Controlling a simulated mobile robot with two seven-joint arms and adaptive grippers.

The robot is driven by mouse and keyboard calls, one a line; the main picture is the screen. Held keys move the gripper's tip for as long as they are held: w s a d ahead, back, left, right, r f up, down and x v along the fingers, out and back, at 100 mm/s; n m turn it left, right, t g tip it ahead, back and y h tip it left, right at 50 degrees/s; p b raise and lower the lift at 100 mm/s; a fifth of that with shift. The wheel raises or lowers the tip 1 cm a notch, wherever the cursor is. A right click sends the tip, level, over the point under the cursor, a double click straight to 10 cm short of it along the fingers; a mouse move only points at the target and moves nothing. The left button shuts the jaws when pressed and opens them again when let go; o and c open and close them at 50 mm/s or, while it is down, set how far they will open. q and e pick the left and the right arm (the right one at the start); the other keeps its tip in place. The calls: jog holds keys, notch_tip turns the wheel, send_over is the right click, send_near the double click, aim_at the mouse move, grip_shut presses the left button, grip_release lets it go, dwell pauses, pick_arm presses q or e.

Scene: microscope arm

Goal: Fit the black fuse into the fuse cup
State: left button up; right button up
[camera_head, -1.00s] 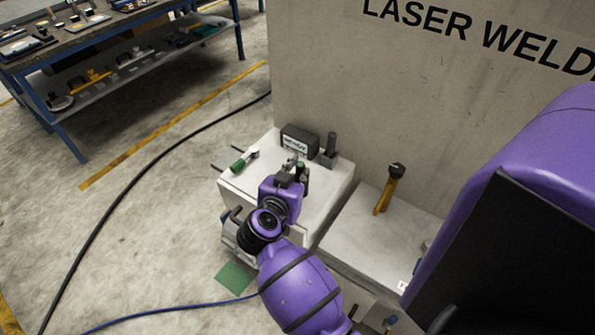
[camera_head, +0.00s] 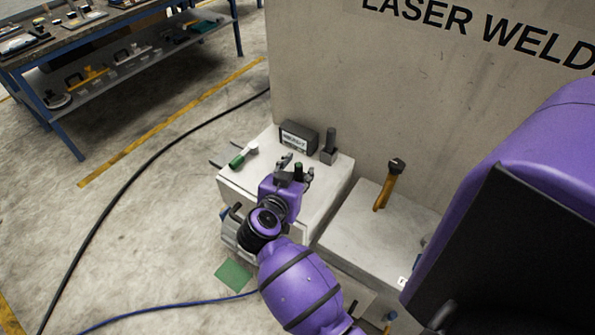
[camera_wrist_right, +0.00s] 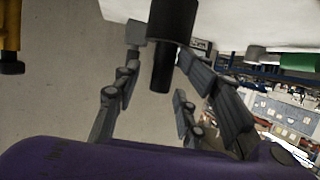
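My right gripper (camera_head: 297,168) is over the top of the pale block, its fingers spread apart. A dark upright cylinder with a green top (camera_head: 298,175) shows between the fingers. In the right wrist view a black stepped cylinder (camera_wrist_right: 163,65), wide at one end and narrower at the other, lies between the open fingers of my right gripper (camera_wrist_right: 158,62). I cannot tell whether it is the fuse, the fuse cup or both. A dark post on a square base (camera_head: 330,142) stands beyond the gripper. My left gripper is not in view.
A black box with a white label (camera_head: 299,138) and a green-handled tool (camera_head: 238,160) are on the pale block (camera_head: 318,202). A yellow-handled tool (camera_head: 388,187) stands on the lower slab (camera_head: 350,225). The concrete wall (camera_head: 400,100) rises behind.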

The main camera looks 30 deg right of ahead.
notch_tip(320, 180, up, 10)
dwell(0.4)
dwell(0.4)
